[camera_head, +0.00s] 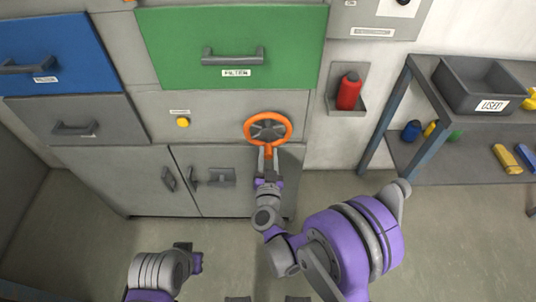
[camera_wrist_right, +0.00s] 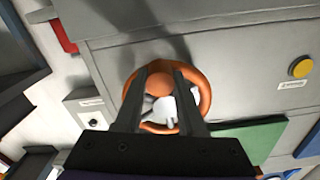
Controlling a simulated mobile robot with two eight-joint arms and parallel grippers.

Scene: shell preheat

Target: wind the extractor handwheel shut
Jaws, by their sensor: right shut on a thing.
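The orange extractor handwheel (camera_head: 267,114) is mounted on the grey cabinet front, below the green drawer. My right gripper (camera_head: 267,150) reaches up to the lower part of its rim. In the right wrist view the orange rim (camera_wrist_right: 206,95) shows behind the two dark fingers of my right gripper (camera_wrist_right: 170,82). The fingers are shut on the wheel's orange handle knob (camera_wrist_right: 156,82), which is partly covered by them.
A yellow button (camera_head: 183,122) sits left of the wheel. Lower cabinet doors (camera_head: 216,176) with handles are below it. A red bottle (camera_head: 349,92) hangs in a wall holder to the right. A shelf rack with a grey bin (camera_head: 460,92) stands farther right. The floor in front is clear.

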